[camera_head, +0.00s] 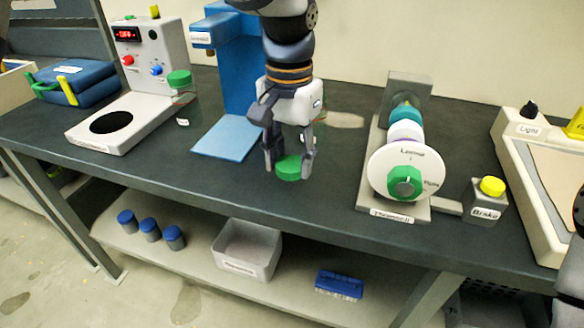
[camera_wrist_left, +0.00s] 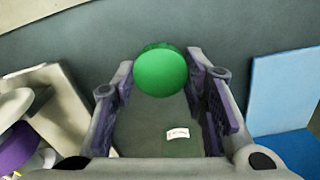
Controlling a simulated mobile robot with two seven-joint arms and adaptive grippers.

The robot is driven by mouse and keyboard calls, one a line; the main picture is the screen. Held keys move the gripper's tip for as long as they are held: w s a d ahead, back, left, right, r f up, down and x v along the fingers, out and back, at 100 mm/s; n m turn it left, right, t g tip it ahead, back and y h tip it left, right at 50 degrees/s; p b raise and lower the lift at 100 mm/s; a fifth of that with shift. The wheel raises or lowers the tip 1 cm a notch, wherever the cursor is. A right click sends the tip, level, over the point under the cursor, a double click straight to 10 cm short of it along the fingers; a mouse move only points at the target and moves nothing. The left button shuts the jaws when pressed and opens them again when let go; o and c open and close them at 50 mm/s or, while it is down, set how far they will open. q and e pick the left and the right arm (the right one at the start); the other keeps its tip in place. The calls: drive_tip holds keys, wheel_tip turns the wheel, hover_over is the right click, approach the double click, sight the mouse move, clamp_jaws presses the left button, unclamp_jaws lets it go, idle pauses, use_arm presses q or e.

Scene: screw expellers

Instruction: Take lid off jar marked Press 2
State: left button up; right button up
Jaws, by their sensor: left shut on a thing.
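My left gripper (camera_head: 290,165) hangs above the front part of the bench, its fingers pointing down. It is shut on a green lid (camera_head: 288,168) between its fingertips. In the left wrist view the same lid (camera_wrist_left: 160,72) shows as a green disc between the finger pads. A small white label (camera_wrist_left: 178,134) shows between the fingers there, with writing too small to read. Any clear jar body is hard to make out, so I cannot tell whether the lid is on a jar. Another clear jar (camera_head: 185,108) with a green lid stands to the left. My right gripper is out of view.
A blue press (camera_head: 225,65) stands behind and left of the gripper. A device with a white dial (camera_head: 405,172) and a grey box with a yellow button (camera_head: 490,187) stand to the right. A grey controller with a display (camera_head: 145,50) is at the left. The lower shelf holds a bin (camera_head: 245,270).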

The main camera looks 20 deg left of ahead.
sight(290, 164)
use_arm(q)
wheel_tip(290, 164, down, 3)
drive_tip(key=shift+f, duration=0.1)
drive_tip(key=o, duration=1.3)
